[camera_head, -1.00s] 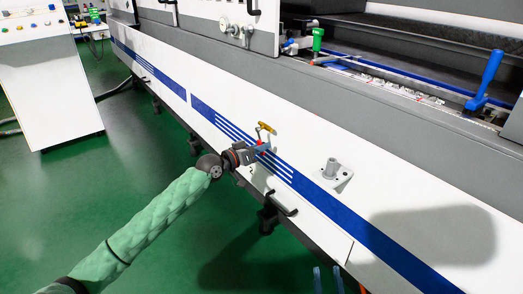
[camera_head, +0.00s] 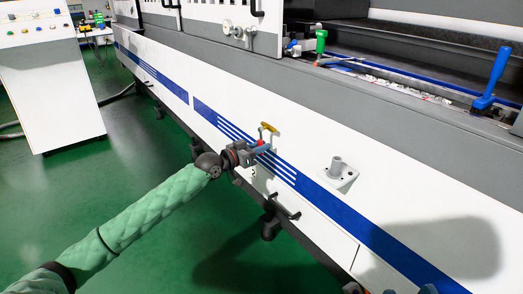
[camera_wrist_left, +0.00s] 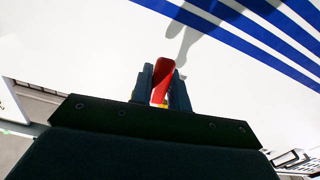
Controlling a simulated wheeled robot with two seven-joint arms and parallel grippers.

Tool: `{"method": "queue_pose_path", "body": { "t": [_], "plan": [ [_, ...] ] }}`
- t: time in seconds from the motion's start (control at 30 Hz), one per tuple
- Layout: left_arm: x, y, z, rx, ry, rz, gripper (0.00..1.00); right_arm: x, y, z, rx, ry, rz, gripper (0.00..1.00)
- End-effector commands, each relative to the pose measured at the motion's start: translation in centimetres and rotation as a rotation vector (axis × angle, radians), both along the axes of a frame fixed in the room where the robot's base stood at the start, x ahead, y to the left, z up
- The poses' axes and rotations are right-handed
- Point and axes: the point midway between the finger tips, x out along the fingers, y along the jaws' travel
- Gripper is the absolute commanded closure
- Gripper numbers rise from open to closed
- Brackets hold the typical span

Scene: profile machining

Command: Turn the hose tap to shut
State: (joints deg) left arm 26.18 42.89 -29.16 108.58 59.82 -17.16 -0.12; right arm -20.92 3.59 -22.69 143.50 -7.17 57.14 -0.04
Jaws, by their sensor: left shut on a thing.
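The hose tap sits low on the white side panel of the machine in the head view. Its brass-yellow part (camera_head: 268,127) stands out above its red lever (camera_head: 261,143). My left gripper (camera_head: 258,150) reaches it from the left and is shut on the red lever. In the left wrist view the red lever (camera_wrist_left: 162,77) stands upright between the two dark fingers of my left gripper (camera_wrist_left: 161,88). A little yellow shows below it; the rest of the tap is hidden by the gripper. My right gripper is not in view.
A grey post on a bracket (camera_head: 337,170) juts from the panel to the right of the tap. A dark handle (camera_head: 286,207) sticks out below it. A white control console (camera_head: 50,95) stands at the far left.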

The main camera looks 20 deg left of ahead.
Motion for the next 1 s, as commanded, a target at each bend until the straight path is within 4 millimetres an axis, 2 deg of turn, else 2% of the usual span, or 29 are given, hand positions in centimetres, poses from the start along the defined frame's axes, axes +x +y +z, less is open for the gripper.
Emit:
{"method": "queue_pose_path", "body": {
  "t": [0.3,1.0],
  "plan": [
    [0.31,0.46,-0.39,0.07,-0.05,-0.001,1.0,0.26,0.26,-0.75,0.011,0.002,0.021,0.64],
    [0.56,0.79,-0.24,0.123,-0.092,0.001,1.0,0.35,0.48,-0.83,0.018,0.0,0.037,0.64]
  ]
}}
